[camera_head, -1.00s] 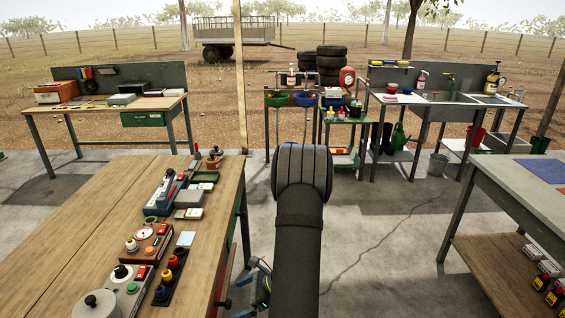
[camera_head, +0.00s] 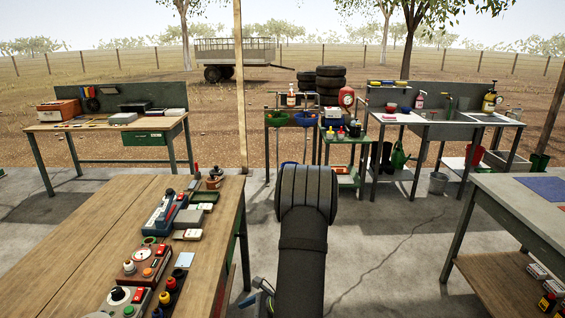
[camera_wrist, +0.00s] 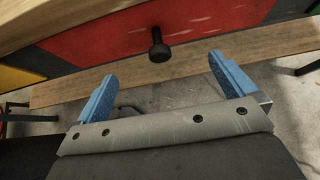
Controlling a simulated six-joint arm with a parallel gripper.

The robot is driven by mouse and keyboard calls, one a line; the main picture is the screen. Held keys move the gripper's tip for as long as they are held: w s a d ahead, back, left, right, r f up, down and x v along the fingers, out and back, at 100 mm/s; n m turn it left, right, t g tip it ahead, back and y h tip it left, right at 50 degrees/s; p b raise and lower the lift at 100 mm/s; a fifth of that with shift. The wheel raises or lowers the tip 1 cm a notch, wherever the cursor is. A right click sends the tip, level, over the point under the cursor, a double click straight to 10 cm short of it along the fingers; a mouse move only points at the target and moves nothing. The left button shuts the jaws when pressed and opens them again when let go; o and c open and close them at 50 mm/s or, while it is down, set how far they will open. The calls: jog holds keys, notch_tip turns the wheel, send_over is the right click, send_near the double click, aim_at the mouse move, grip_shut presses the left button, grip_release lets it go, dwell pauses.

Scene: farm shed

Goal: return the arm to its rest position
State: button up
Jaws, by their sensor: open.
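My gripper (camera_wrist: 166,78) is open in the wrist view. Its two blue fingertips stand wide apart, with nothing between them. Beyond them is a red drawer front (camera_wrist: 205,35) with a dark round knob (camera_wrist: 158,46). The knob sits just above the gap between the fingers, and I see no contact. In the head view my dark arm runs up the lower middle, right of the wooden bench (camera_head: 75,235). Only a little of my gripper shows there, low beside the bench's right side and partly hidden by the arm.
The wooden bench carries several control boxes and knobs along its right edge. A grey table (camera_head: 515,205) stands at the right. A bench (camera_head: 95,121), a green cart (camera_head: 345,181) and a sink unit (camera_head: 440,117) stand behind. Concrete floor (camera_head: 385,245) is clear right of my arm.

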jog(key=shift+f+x, duration=0.2)
jog(key=shift+x, duration=2)
jog(key=shift+d, duration=0.2)
jog(key=d+r, duration=0.2)
jog(key=d, duration=0.8)
jog(key=d+r, duration=0.2)
jog(key=d, duration=0.8)
